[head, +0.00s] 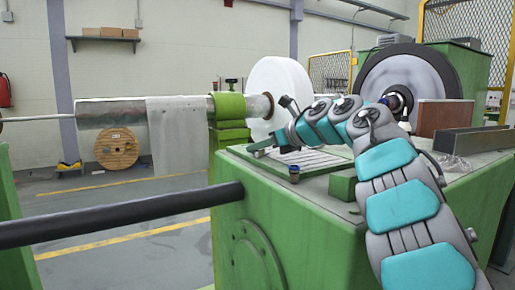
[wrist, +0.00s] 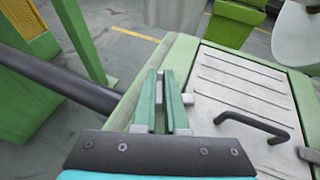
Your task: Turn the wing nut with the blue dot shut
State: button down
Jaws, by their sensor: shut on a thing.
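My gripper (wrist: 159,75) has its two green fingers close together at the left edge of the pale ribbed lid. A small light-grey piece (wrist: 187,99) sticks out just right of the fingers and looks like part of the wing nut they hold; the rest is hidden between them. No blue dot shows in the wrist view. In the head view my gripper (head: 262,147) is low over the far left part of the lid (head: 318,161).
A black bar handle (wrist: 255,125) rises from the lid right of my fingers. A dark horizontal bar (head: 120,216) runs into the green machine housing (head: 285,225) at left. A green block (head: 343,185) sits on the housing. A white reel (head: 280,95) stands behind.

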jog(key=shift+s+a+r+m+t+h+p, duration=0.1)
jog(key=shift+m+t+h+p, duration=0.05)
jog(key=shift+m+t+h, duration=0.65)
jog(key=shift+r+m+t+h+p, duration=0.1)
jog(key=shift+m+t+h+p, duration=0.05)
jog(key=shift+m+t+h, duration=0.65)
jog(key=shift+f+m, duration=0.1)
jog(key=shift+m, duration=0.4)
jog(key=c, duration=1)
grip_release()
jog(key=shift+o, duration=0.2)
